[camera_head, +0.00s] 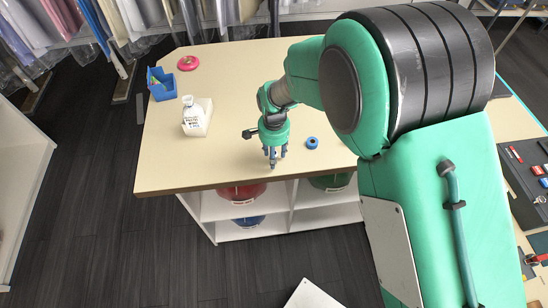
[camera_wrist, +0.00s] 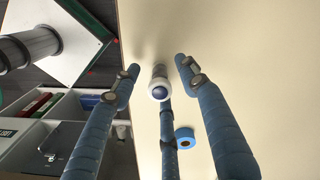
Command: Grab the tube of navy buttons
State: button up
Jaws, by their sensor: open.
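A small tube with a navy end (camera_wrist: 160,88) stands on the table in the wrist view, its round end facing my camera. My gripper (camera_wrist: 157,68) is open, with one finger to the left of the tube, one to the right, and a third below it in the picture. The fingers appear apart from the tube. In the head view my gripper (camera_head: 275,157) points down close to the front edge of the cream table (camera_head: 225,160). The tube is mostly hidden there by the fingers.
A blue tape roll (camera_head: 312,143) lies right of my gripper. A white tray (camera_head: 206,120) holding a white bottle (camera_head: 189,104), a blue box (camera_head: 161,84) and a pink disc (camera_head: 188,63) are farther left. Shelves with coloured bins (camera_head: 242,192) are below the table edge.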

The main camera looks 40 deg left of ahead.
grip_shut()
jog(key=shift+r, duration=0.2)
jog(key=shift+r, duration=0.5)
notch_tip(320, 180, up, 2)
jog(key=shift+r, duration=0.15)
jog(key=s+d+r, duration=0.1)
jog(key=s+d, duration=0.9)
jog(key=d, duration=0.2)
jog(key=shift+d+r+p, duration=0.15)
jog(key=shift+d+p, duration=0.2)
